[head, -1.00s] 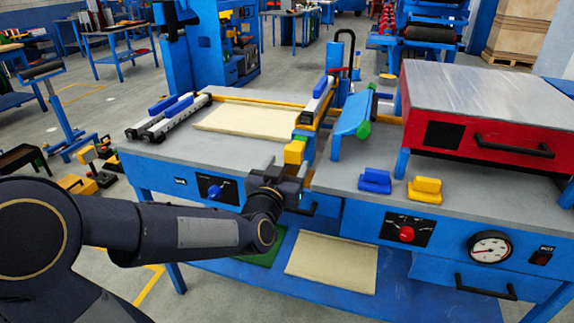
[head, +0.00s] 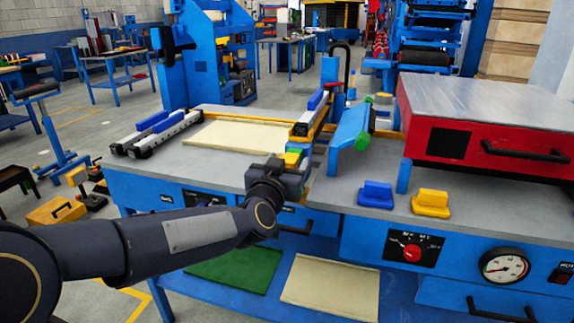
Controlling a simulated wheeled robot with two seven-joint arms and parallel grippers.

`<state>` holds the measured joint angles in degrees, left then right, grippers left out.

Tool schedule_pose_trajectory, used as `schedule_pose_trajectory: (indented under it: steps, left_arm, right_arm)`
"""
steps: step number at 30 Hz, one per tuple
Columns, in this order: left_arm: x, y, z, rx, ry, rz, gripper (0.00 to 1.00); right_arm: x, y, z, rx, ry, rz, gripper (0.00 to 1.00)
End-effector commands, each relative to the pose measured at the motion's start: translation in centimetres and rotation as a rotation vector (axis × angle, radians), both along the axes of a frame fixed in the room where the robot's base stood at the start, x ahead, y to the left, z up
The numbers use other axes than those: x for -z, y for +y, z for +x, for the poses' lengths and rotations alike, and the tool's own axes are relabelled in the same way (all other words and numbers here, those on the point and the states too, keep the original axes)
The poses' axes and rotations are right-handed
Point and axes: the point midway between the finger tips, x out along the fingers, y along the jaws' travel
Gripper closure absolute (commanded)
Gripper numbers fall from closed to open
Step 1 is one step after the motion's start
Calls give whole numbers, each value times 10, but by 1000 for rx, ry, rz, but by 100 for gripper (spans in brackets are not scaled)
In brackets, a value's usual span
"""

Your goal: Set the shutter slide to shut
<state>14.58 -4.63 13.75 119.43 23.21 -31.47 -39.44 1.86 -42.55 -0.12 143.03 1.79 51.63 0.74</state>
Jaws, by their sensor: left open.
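A small yellow block with a green part behind it (head: 292,158), which looks like the shutter slide's handle, sits at the front end of the yellow-edged rail on the blue bench. My left gripper (head: 287,163) is at this block, its jaws open. The gripper body covers the block's lower part, so I cannot tell whether the fingers touch it or stand around it. The slide's track and end positions are too small and too covered to read. My right gripper is out of view.
A blue angled guard (head: 350,126) stands just right of the rail. A blue block (head: 376,195) and a yellow block (head: 431,203) lie on the bench top, before a red metal-topped box (head: 480,140). A cream panel (head: 240,135) lies at left; a red dial (head: 411,252) is on the front.

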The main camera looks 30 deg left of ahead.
Motion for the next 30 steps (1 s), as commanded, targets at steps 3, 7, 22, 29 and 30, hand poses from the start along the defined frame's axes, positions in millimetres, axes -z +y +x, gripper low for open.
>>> schedule_pose_trajectory:
  steps: [3, 7, 22, 29, 30]
  left_arm:
    - [0, 1, 3, 0, -1, 0, 38]
    - [0, 1, 2, 0, -1, 0, 38]
    - [0, 0, 2, 0, -1, 0, 98]
    - [-1, 3, 17, 1, 1, -1, 100]
    - [0, 4, 22, 2, 2, -1, 100]
  right_arm:
    - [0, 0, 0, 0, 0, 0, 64]
    - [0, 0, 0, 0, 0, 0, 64]
    - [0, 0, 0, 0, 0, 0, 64]
    - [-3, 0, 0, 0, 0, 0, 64]
    - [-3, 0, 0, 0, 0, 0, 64]
